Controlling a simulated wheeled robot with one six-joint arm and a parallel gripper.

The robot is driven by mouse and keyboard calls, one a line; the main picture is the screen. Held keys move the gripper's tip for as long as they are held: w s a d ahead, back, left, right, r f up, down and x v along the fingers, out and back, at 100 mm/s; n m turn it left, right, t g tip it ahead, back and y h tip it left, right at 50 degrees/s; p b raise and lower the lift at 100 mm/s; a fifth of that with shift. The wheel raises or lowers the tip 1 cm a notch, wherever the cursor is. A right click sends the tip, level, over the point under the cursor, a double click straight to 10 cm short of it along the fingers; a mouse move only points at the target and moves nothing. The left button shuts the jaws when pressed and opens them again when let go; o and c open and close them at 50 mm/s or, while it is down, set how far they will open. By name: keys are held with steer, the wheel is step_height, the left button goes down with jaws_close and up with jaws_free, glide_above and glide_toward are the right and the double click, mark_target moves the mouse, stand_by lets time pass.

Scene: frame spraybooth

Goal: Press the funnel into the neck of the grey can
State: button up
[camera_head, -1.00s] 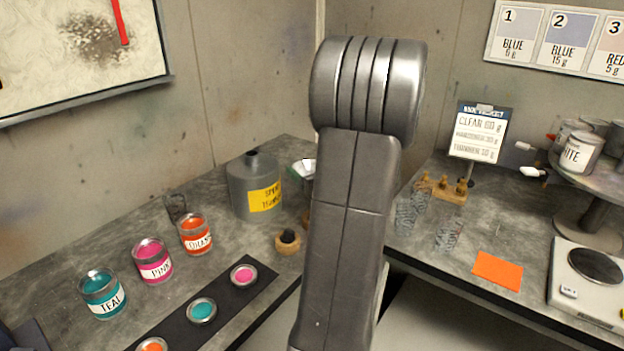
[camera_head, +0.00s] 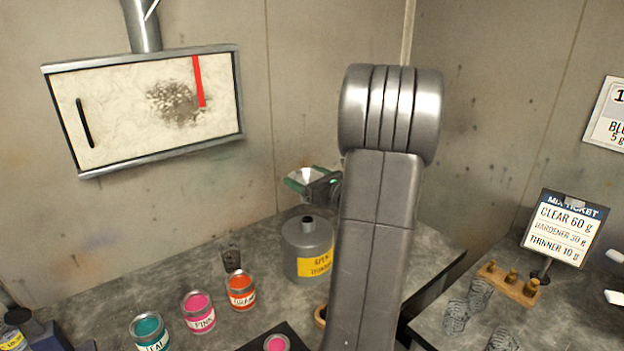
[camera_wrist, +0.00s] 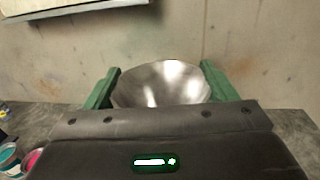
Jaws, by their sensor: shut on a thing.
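The grey can (camera_head: 300,262) with a yellow label stands on the left bench near the corner. Its short neck (camera_head: 307,221) points up and nothing sits in it. My gripper (camera_head: 298,180) is shut on the funnel, whose pale cone (camera_head: 304,176) shows above the can and slightly left of its neck, with a gap between. In the wrist view the shiny metal funnel (camera_wrist: 160,84) lies between the two green fingers, its wide mouth upward. The funnel's spout is hidden in both views. My arm covers part of the bench right of the can.
Open paint cans in orange (camera_head: 240,291), pink (camera_head: 198,312) and teal (camera_head: 149,332) stand left of the grey can. A dark mesh cup (camera_head: 231,257) stands behind them. A framed panel (camera_head: 150,165) hangs on the wall.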

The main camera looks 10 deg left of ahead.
steer(key=shift+f, duration=0.2)
steer(key=shift+f+b, duration=2.2)
steer(key=shift+f, duration=0.05)
steer(key=shift+f+b, duration=1.75)
steer(key=shift+f, duration=0.15)
steer(key=o, duration=1)
steer(key=shift+c, duration=0.2)
steer(key=shift+s+d, duration=0.1)
steer(key=shift+d, duration=0.05)
steer(key=b+v, duration=0.2)
steer(key=v, duration=1.1)
steer(key=shift+s+d, duration=0.2)
steer(key=shift+s, duration=0.05)
